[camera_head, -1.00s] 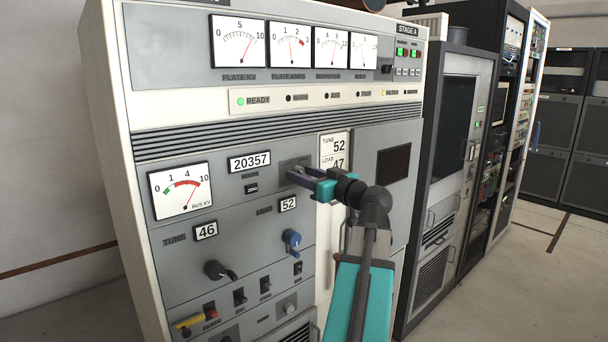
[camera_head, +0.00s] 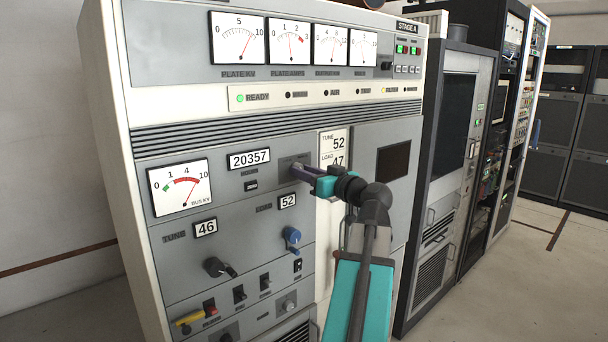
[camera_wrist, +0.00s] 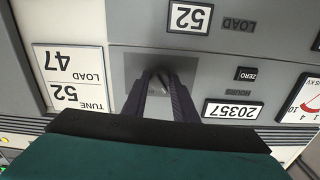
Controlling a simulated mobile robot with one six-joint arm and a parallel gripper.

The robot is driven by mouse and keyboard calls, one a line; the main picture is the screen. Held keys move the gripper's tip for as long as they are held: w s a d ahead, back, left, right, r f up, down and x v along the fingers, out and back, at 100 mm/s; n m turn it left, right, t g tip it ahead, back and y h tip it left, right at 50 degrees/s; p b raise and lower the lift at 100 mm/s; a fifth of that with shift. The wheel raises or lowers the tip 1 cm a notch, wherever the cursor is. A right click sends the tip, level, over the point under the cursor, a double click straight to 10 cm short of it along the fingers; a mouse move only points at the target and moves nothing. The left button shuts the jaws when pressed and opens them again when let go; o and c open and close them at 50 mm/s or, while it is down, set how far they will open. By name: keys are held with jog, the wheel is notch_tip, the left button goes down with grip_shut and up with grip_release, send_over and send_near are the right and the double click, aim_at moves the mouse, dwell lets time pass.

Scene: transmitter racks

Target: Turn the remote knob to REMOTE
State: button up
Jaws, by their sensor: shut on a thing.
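The remote knob (camera_wrist: 160,80) is a small dark knob on a darker grey square plate (camera_wrist: 130,66), seen in the wrist view between my fingertips. In the head view the plate (camera_head: 284,162) sits right of the 20357 hours counter, and the knob itself is hidden by my fingers. My gripper (camera_head: 297,170) reaches it from the right, and its two dark fingers (camera_wrist: 160,88) are closed around the knob in the wrist view. The plate's lettering is too small to read, so I cannot tell which position the knob points to.
A white TUNE 52 / LOAD 47 card (camera_head: 333,150) is just right of the plate, close to my gripper. The blue LOAD knob (camera_head: 292,238) and black TUNE knob (camera_head: 217,267) stick out below. The hours counter (camera_head: 249,160) is to the left.

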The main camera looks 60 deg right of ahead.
jog(key=m+p, duration=0.1)
jog(key=m, duration=0.4)
jog(key=m+p, duration=0.1)
jog(key=m, duration=0.5)
jog(key=m+p, duration=0.1)
jog(key=m, duration=0.5)
jog(key=shift+w+a+r, duration=0.1)
jog(key=shift+r, duration=0.15)
dwell(0.4)
jog(key=o, duration=1)
jog(key=shift+w+f, duration=0.1)
jog(key=shift+o, duration=0.2)
